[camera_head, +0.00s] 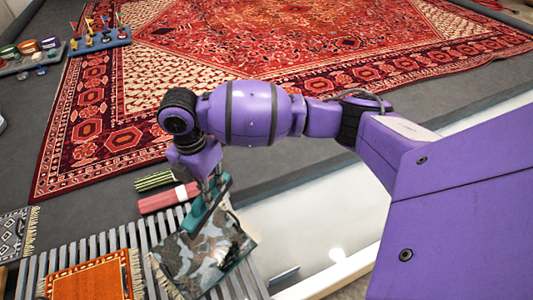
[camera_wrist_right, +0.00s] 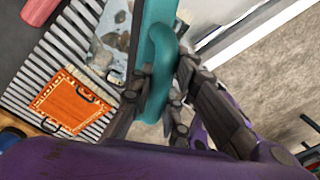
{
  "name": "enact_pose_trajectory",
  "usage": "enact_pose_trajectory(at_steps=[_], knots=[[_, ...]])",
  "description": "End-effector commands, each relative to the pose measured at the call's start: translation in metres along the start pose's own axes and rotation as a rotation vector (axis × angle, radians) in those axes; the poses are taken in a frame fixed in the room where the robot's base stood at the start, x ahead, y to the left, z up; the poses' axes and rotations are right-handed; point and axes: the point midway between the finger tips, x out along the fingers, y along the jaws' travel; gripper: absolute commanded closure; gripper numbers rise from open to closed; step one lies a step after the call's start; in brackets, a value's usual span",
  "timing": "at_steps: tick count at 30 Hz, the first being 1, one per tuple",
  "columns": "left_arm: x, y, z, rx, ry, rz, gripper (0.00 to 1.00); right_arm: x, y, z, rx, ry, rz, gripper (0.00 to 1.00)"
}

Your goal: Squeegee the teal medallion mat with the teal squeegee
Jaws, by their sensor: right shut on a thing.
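The teal squeegee (camera_head: 203,212) is in my right gripper (camera_head: 212,183). In the right wrist view the fingers (camera_wrist_right: 160,105) are closed around its teal handle (camera_wrist_right: 160,75), with the teal head (camera_wrist_right: 150,22) beyond them. The grey, white and teal patterned mat with a fringe (camera_head: 215,252), which I take to be the teal medallion mat, lies on the slatted rack (camera_head: 150,235). The squeegee head is over the mat's upper left edge; I cannot tell whether it touches. Part of the mat also shows in the right wrist view (camera_wrist_right: 112,40). My left gripper is not in view.
An orange fringed mat (camera_head: 92,282) lies left of the patterned mat. A pink-red block (camera_head: 160,200) and a green striped bundle (camera_head: 154,180) lie just behind the rack. A large red rug (camera_head: 110,110) covers the floor behind.

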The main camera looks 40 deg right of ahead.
Motion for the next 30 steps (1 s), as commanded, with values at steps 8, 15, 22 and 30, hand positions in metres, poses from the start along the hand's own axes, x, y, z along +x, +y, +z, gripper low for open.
enact_pose_trajectory(at_steps=[8,15,22,30], knots=[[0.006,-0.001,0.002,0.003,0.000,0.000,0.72,0.065,0.009,0.011,-0.698,-0.032,0.036,1.00],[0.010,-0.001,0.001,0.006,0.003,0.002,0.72,0.098,0.013,0.016,-1.109,-0.040,0.059,1.00],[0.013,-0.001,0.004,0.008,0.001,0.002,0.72,0.109,0.015,0.018,-1.231,-0.042,0.065,1.00],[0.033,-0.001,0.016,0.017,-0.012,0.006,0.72,0.135,0.016,0.017,-1.233,-0.039,0.063,1.00]])
